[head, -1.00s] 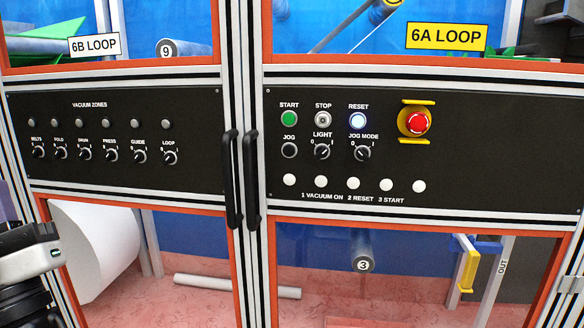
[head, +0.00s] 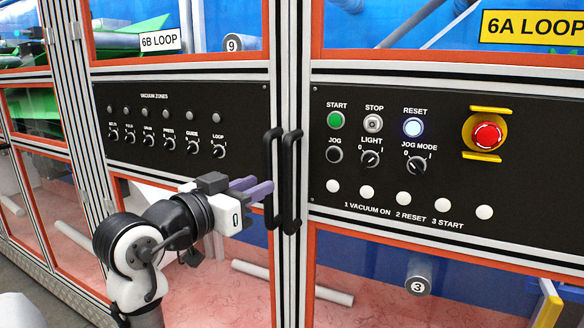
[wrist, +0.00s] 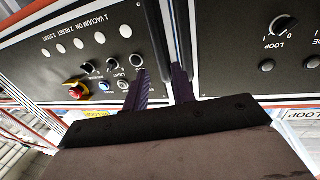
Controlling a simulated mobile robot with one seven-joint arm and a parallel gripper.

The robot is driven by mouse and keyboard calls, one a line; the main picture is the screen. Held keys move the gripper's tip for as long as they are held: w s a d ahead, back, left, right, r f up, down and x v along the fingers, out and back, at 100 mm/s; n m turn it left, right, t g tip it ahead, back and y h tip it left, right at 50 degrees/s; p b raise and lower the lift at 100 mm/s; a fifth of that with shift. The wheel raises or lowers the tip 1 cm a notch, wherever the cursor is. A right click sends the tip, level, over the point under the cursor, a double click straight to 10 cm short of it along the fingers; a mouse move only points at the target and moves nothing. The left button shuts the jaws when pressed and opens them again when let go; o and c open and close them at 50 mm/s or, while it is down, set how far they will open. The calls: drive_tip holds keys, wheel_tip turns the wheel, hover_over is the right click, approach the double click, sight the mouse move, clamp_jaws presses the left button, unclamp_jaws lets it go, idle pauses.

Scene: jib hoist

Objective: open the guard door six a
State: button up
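Guard door six A is the right-hand door, with a yellow 6A LOOP label (head: 535,29) and an orange-red frame. It appears shut. Its black upright bar handle (head: 291,185) stands at the door's left edge, beside the similar handle of door 6B (head: 270,165). My gripper (head: 264,184) comes from the left, with its purple fingertips close to the 6B handle and left of the 6A handle. In the wrist view its two fingers (wrist: 160,88) are spread, with the dark handles ahead of them. I cannot tell whether a finger touches a handle.
The black 6A panel (head: 400,185) carries buttons, a lit RESET button (head: 413,127) and a red emergency stop (head: 487,135). The 6B vacuum panel (head: 180,125) is just behind my gripper, left of the handles. Clear panes lie below both panels.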

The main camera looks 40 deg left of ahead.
sight(284, 173)
drive_tip(key=w+p, duration=0.2)
drive_tip(key=w, duration=0.7)
drive_tip(key=shift+w+a, duration=0.15)
drive_tip(key=shift+w, duration=0.25)
drive_tip(key=shift+c, duration=0.4)
clamp_jaws()
